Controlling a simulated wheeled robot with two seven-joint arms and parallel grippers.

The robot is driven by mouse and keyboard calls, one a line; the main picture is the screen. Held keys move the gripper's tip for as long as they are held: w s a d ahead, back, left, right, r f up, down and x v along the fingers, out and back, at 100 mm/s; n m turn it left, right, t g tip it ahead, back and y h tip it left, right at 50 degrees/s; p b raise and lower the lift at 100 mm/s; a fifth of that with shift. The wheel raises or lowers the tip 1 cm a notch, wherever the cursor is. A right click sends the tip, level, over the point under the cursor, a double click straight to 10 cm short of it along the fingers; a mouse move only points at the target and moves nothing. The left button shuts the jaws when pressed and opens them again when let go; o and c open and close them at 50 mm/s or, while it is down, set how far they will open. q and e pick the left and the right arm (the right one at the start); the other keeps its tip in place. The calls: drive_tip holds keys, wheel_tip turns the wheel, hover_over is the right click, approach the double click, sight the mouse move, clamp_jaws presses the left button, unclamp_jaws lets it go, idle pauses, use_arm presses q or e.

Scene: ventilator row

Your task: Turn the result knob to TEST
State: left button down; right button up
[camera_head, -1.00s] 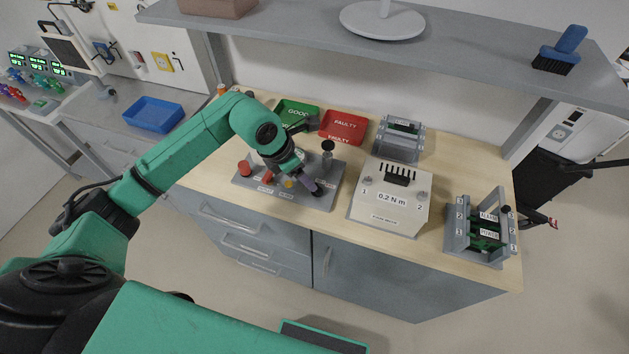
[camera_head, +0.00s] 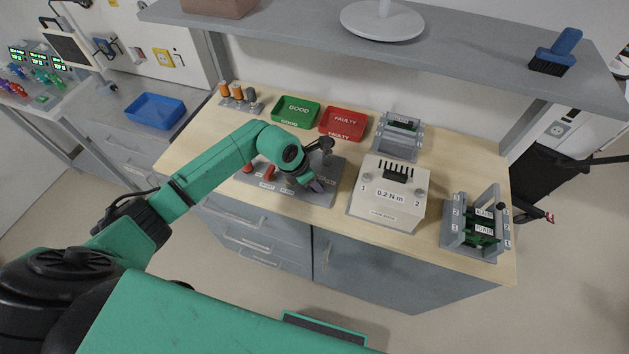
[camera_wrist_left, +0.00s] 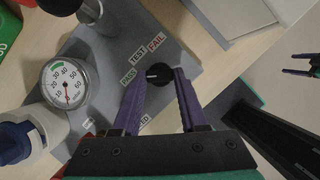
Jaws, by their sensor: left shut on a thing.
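The result knob (camera_wrist_left: 160,74) is a small round black knob on the grey panel, with a white pointer mark facing left, towards the PASS label (camera_wrist_left: 129,76). The TEST label (camera_wrist_left: 137,55) and FAIL label (camera_wrist_left: 157,42) lie above it. My left gripper (camera_wrist_left: 163,77) has its purple fingers on either side of the knob, shut on it. In the head view my left gripper (camera_head: 316,186) is at the panel's front right, and the arm hides the knob. My right gripper (camera_wrist_left: 287,64) shows at the wrist view's right edge, fingers apart and empty.
A pressure gauge (camera_wrist_left: 66,82) and a blue-and-white part (camera_wrist_left: 18,138) stand on the panel's left in the wrist view. The 0.2 N m box (camera_head: 388,195) is right of the panel. Behind are the green GOOD tray (camera_head: 296,112) and red FAULTY tray (camera_head: 344,123).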

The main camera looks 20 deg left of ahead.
use_arm(q)
drive_tip(key=shift+f+m+b, duration=0.2)
drive_tip(key=shift+m+b, duration=0.1)
drive_tip(key=shift+b, duration=0.5)
drive_tip(key=m+b, duration=0.2)
drive_tip(key=b, duration=0.2)
drive_tip(key=m+g+h+b, duration=0.1)
drive_tip(key=m+b, duration=0.1)
drive_tip(key=b, duration=0.1)
drive_tip(key=m+g+b, duration=0.1)
drive_tip(key=m+b, duration=0.1)
drive_tip(key=b, duration=0.2)
drive_tip(key=shift+w+a+m+h+b, duration=0.15)
drive_tip(key=shift+w+m+h+b, duration=0.15)
drive_tip(key=shift+w+m, duration=0.1)
drive_tip(key=shift+r+m+g+b, duration=0.2)
drive_tip(key=shift+m+g+b, duration=0.5)
drive_tip(key=shift+m+b, duration=0.55)
drive_tip(key=shift+r, duration=0.1)
drive_tip(key=shift+c, duration=2.2)
unclamp_jaws()
drive_tip(key=b+v, duration=0.2)
drive_tip(key=v, duration=1.2)
drive_tip(key=shift+r, duration=0.25)
